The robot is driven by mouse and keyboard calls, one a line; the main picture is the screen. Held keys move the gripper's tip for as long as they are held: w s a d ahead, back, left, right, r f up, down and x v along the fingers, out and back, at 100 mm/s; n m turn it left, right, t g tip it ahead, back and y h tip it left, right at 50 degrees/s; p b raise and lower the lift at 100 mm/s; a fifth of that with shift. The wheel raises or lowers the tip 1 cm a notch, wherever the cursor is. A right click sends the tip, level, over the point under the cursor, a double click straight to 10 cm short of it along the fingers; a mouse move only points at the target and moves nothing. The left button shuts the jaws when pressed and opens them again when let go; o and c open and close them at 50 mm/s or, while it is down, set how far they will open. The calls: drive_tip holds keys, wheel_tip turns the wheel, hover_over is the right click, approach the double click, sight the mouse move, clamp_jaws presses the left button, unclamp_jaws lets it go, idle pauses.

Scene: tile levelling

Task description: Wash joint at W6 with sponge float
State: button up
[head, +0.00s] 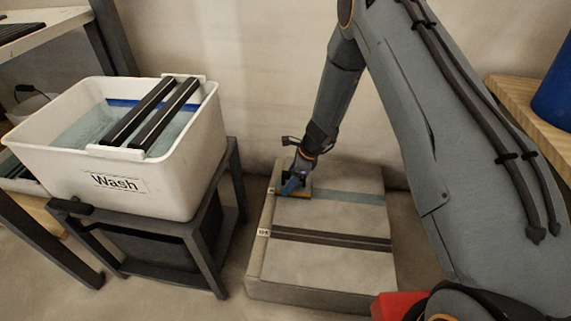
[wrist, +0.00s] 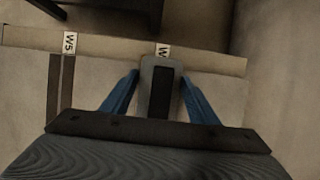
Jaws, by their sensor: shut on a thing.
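The slab (head: 330,269) stands low on the floor with two joints across its top. The W6 joint (head: 355,197) is a blue-grey band on the far part. Its label (wrist: 162,50) is partly hidden in the wrist view, with only the W readable. My gripper (head: 294,185) is at the left end of this band, with its blue fingers shut on the sponge float (head: 304,194). A yellowish edge of the float shows low at the tile surface; contact cannot be told. In the wrist view, a grey upright part shows between the fingers (wrist: 160,78).
The W5 joint (head: 335,239) is a dark double line nearer the front, with a W5 label (wrist: 70,43). A white Wash tub (head: 180,185) with water and two dark rollers stands on a dark stand at left. A wall is close behind the slab.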

sight(298, 185)
drive_tip(key=shift+s+d+p, duration=0.15)
drive_tip(key=shift+d, duration=0.75)
drive_tip(key=shift+s+d+p, duration=0.1)
drive_tip(key=shift+d+p, duration=0.05)
drive_tip(key=shift+d, duration=0.7)
drive_tip(key=shift+w+a, duration=0.15)
drive_tip(key=shift+a, duration=0.95)
drive_tip(key=shift+w+a, duration=0.15)
drive_tip(key=shift+a, duration=0.9)
drive_tip(key=shift+r+p, duration=2.85)
drive_tip(key=shift+r, duration=1.25)
